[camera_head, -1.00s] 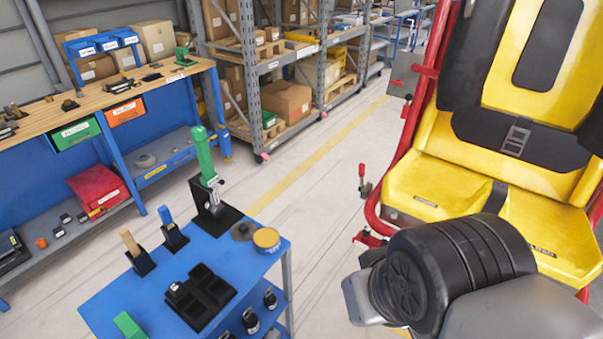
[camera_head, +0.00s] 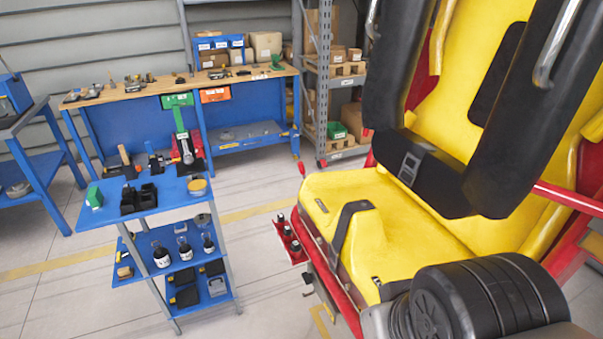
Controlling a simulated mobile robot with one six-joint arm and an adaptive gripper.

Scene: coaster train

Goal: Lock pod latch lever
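The pod is a yellow seat (camera_head: 375,210) in a red frame, with a black padded restraint (camera_head: 395,75) in front of its backrest. A small red knob (camera_head: 302,169) stands by the seat's left edge; it looks like the tip of a lever, but its shaft and any latch are hidden or too small to tell.
A red tray (camera_head: 291,240) with several dark pieces juts from the pod's left side. A blue cart (camera_head: 150,215) with tools and bottles stands left, before a wood-topped workbench (camera_head: 140,92). Shelving (camera_head: 325,85) stands behind. Bare floor (camera_head: 265,290) lies between cart and pod.

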